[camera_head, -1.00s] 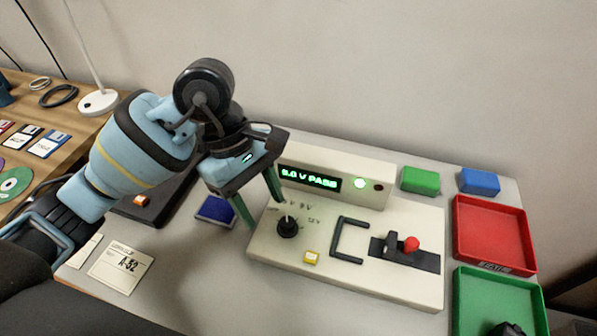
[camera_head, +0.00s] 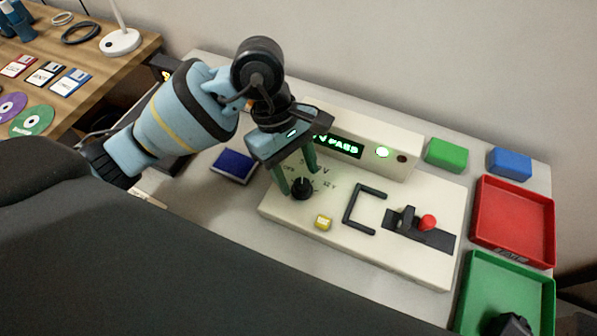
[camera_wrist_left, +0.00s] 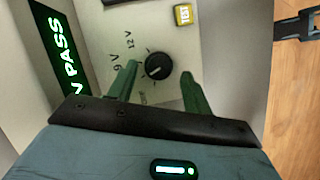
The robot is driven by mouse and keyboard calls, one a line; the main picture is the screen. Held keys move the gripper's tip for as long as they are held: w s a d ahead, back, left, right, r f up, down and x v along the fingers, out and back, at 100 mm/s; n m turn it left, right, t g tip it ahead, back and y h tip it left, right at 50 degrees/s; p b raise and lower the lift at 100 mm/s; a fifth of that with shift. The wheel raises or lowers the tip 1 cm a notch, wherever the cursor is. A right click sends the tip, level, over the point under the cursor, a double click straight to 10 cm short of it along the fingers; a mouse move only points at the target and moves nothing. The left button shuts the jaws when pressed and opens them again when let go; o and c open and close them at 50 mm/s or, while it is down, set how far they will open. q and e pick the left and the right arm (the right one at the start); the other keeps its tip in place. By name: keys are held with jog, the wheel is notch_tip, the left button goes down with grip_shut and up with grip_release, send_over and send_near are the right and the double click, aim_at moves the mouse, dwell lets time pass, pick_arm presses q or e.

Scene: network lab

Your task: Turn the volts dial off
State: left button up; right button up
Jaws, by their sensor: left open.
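The volts dial (camera_head: 302,188) is a round black knob on the cream tester panel (camera_head: 290,211). It also shows in the left wrist view (camera_wrist_left: 158,66), with 9V and 12V marks beside it; another mark is too small to read. My left gripper (camera_head: 299,180) is open and points down at the dial. Its two green fingers stand on either side of the knob, with a visible gap to it in the wrist view. The tester's display (camera_head: 338,146) reads PASS in green, partly hidden by the gripper. I cannot tell surely which mark the dial points to.
A yellow button (camera_head: 323,222), a black bracket handle (camera_head: 350,222) and a red-knobbed lever (camera_head: 427,222) sit on the panel. A blue block (camera_head: 233,166) lies left. Green (camera_head: 446,155) and blue (camera_head: 509,163) blocks and red (camera_head: 513,222) and green (camera_head: 470,310) trays stand right.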

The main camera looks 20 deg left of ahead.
pick_arm(q)
jog(key=shift+s+d+f, duration=0.1)
jog(key=shift+d+f, duration=0.1)
jog(key=shift+f, duration=0.45)
jog(key=c, duration=1)
jog(key=shift+o, duration=0.2)
jog(key=shift+n, duration=0.4)
jog(key=n, duration=0.2)
jog(key=n+t, duration=0.1)
jog(key=shift+s+n+t, duration=0.2)
jog(key=shift+n+t, duration=0.1)
jog(key=shift+n, duration=0.1)
jog(key=shift+s+n+t+p, duration=0.15)
jog(key=shift+n+t+p, duration=0.5)
jog(key=shift+n, duration=1.25)
jog(key=shift+t, duration=0.25)
